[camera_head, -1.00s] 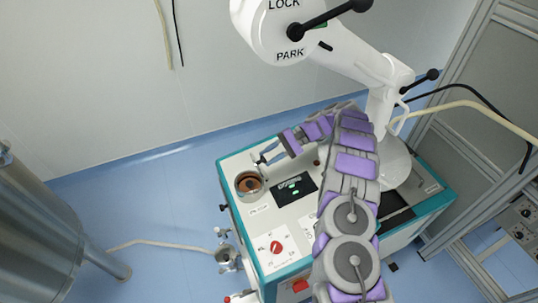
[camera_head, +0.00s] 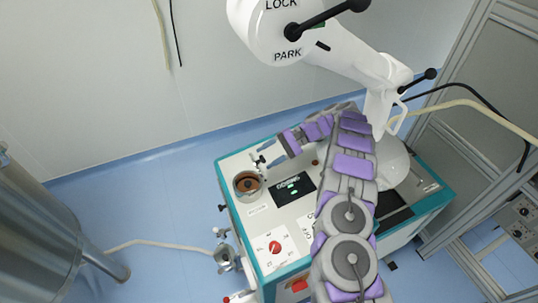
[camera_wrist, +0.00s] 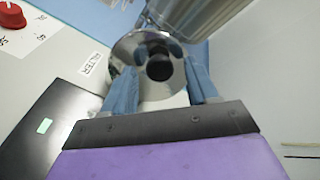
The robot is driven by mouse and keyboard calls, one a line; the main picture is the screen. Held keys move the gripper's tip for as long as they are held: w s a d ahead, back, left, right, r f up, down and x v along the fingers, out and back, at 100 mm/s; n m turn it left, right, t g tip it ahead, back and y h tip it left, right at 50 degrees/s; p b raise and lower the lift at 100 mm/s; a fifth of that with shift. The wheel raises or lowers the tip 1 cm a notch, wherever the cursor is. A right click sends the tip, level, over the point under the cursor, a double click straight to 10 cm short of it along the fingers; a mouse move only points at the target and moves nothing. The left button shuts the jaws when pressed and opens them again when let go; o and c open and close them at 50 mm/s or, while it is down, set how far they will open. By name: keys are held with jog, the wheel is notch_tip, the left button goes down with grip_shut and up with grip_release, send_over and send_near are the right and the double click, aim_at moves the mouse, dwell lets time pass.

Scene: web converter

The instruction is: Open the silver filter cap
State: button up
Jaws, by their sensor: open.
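The filter housing (camera_head: 249,185) is a round silver cup on the machine top in the head view, with a brown-orange round middle. The silver cap (camera_wrist: 135,48) shows in the wrist view as a shiny disc with a dark round knob (camera_wrist: 159,68) in front. A small dark piece at the cup's far edge in the head view seems to be this knob. My gripper (camera_head: 266,155) is open, its two blue fingers on either side of the knob with gaps visible. Whether the cap is seated or raised is hard to tell.
A dark display (camera_head: 293,188) and a red knob (camera_head: 275,247) are on the machine top. A white arm-like column (camera_head: 350,60) rises behind my arm. A large steel tank (camera_head: 35,230) stands left.

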jog(key=s+d+r, duration=0.1)
jog(key=s+r, duration=0.1)
jog(key=s, duration=0.5)
jog(key=s+d+r, duration=0.2)
jog(key=s+r, duration=0.1)
jog(key=s, duration=0.5)
jog(key=shift+s+d+p, duration=0.15)
jog(key=shift+s+p, duration=0.15)
jog(key=shift+p, duration=0.05)
dwell(0.3)
